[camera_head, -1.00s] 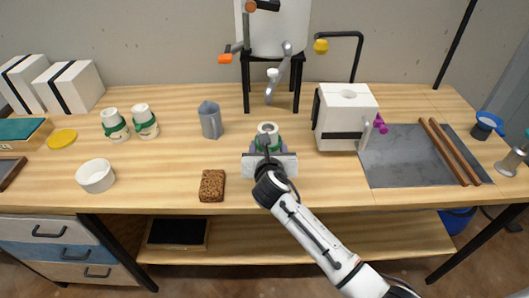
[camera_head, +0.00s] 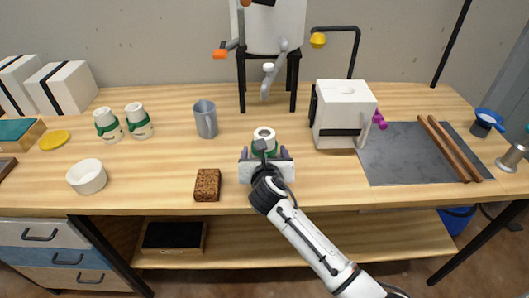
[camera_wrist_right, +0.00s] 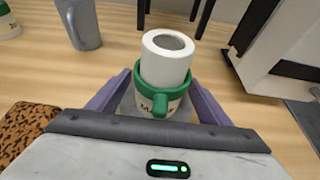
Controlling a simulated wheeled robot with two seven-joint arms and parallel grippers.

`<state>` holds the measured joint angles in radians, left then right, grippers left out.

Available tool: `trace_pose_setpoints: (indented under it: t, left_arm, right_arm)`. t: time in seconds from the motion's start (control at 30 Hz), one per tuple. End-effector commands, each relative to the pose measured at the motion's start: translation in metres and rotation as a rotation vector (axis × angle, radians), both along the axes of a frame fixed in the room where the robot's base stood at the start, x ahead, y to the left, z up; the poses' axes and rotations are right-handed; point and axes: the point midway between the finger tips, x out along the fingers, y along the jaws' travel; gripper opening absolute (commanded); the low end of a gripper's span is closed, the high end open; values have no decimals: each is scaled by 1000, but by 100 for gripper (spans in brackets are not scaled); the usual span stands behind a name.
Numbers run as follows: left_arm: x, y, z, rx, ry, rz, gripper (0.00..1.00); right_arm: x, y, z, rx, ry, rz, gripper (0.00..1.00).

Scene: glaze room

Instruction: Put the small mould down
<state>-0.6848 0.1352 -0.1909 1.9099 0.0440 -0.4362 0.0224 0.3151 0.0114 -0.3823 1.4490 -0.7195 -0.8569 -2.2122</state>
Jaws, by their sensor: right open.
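The mould's base is partly hidden by the gripper. My left gripper is not in view.
A brown speckled block (camera_head: 207,185) lies just left of the gripper, with a grey jug (camera_head: 205,119) behind it. A white box-shaped machine (camera_head: 342,112) stands to the right. Two similar green-banded white cylinders (camera_head: 138,121) stand at the left.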

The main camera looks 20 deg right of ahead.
Motion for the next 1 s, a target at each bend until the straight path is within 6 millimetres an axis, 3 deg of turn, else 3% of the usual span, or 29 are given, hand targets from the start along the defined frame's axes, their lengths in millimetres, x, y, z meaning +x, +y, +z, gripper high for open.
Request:
trace_pose_setpoints:
  t: [0.1,0.23,0.7,1.0]
  left_arm:
    - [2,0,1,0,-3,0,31]
    - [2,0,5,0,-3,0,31]
    - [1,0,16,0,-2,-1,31]
    - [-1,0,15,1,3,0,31]
  right_arm:
    - [0,0,4,2,-2,0,72]
    - [-14,4,10,0,0,1,72]
    - [-95,27,45,0,0,1,72]
    - [-107,30,49,-1,-1,-1,72]
